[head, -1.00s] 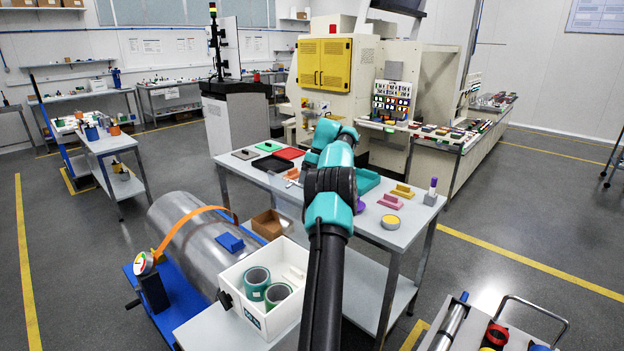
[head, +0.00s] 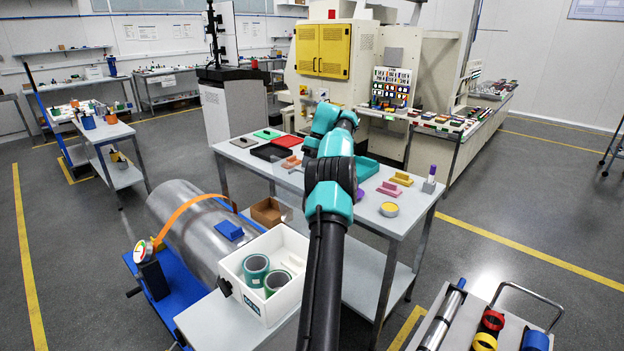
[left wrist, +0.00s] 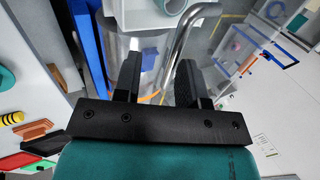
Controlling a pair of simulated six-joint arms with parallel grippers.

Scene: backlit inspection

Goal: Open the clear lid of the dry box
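My left gripper (left wrist: 158,62) shows in the left wrist view with its two black fingers apart. A bent silver bar (left wrist: 186,38) crosses the view near the right finger; I cannot tell whether it lies between the fingers or beyond them. A clear see-through panel (left wrist: 248,55) with blue parts is right of the fingers; it may belong to the dry box, but its lid edge is not distinct. In the head view one teal and black arm of mine reaches over the table, and its gripper is hidden behind its links. I cannot make out the dry box there. My right gripper is not in view.
A cart (head: 425,322) with rollers is at lower right.

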